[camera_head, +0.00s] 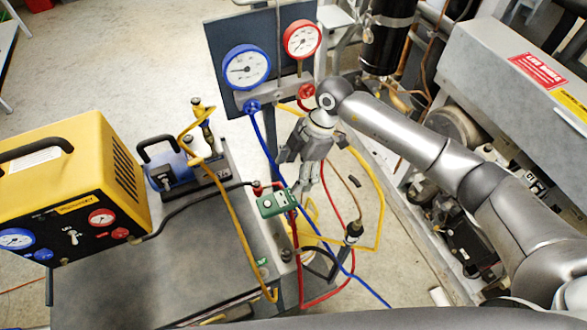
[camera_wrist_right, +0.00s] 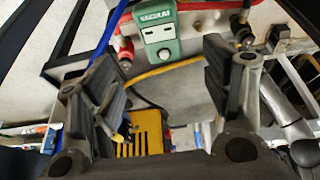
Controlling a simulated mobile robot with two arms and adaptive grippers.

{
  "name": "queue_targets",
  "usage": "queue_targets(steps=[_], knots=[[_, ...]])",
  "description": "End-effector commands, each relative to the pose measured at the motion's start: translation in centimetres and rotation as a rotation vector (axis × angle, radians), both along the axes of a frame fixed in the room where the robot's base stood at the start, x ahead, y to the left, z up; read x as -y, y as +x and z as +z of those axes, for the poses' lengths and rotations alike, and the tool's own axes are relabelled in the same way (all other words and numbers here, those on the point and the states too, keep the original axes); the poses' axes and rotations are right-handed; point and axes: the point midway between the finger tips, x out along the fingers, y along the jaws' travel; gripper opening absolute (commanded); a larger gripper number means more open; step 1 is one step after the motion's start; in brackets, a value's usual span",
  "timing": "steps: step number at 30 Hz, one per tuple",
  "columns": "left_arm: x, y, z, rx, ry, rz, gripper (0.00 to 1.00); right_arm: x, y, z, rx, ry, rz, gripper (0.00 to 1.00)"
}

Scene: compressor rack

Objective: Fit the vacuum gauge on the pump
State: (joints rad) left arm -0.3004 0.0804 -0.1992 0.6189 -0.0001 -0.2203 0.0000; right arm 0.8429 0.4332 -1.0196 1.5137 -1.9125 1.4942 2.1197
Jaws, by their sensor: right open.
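The vacuum gauge appears to be the small green box with a grey front (camera_head: 272,204) at the cart's right edge. It also shows at the top of the right wrist view (camera_wrist_right: 158,35), beside red fittings. My right gripper (camera_head: 297,172) is open and empty, just above and right of the green box in the head view. In the wrist view its spread fingers (camera_wrist_right: 160,78) stand left and right below the box, apart from it. The blue pump (camera_head: 172,172) with a black handle stands on the cart, left of the gripper. My left gripper is not in view.
A yellow machine (camera_head: 70,185) stands at the left of the grey cart top (camera_head: 160,275). A panel with a blue gauge (camera_head: 246,67) and a red gauge (camera_head: 302,39) is behind the gripper. Yellow, red and blue hoses hang around it. The grey rack (camera_head: 500,60) is at right.

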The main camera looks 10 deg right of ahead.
Motion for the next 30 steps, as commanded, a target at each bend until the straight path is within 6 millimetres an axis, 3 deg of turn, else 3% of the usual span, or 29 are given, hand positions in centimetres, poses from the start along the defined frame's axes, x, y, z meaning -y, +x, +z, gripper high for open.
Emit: queue_targets(steps=[14, 22, 30], knots=[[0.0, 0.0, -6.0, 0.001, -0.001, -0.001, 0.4, -2.5, -0.8, -6.7, 0.0, 0.006, 0.004, 0.71], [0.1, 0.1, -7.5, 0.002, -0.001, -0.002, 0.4, -3.8, -1.3, -9.9, -0.002, 0.006, 0.003, 0.71], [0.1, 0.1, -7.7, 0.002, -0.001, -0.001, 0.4, -4.2, -1.4, -10.6, 0.0, 0.006, 0.002, 0.71]])
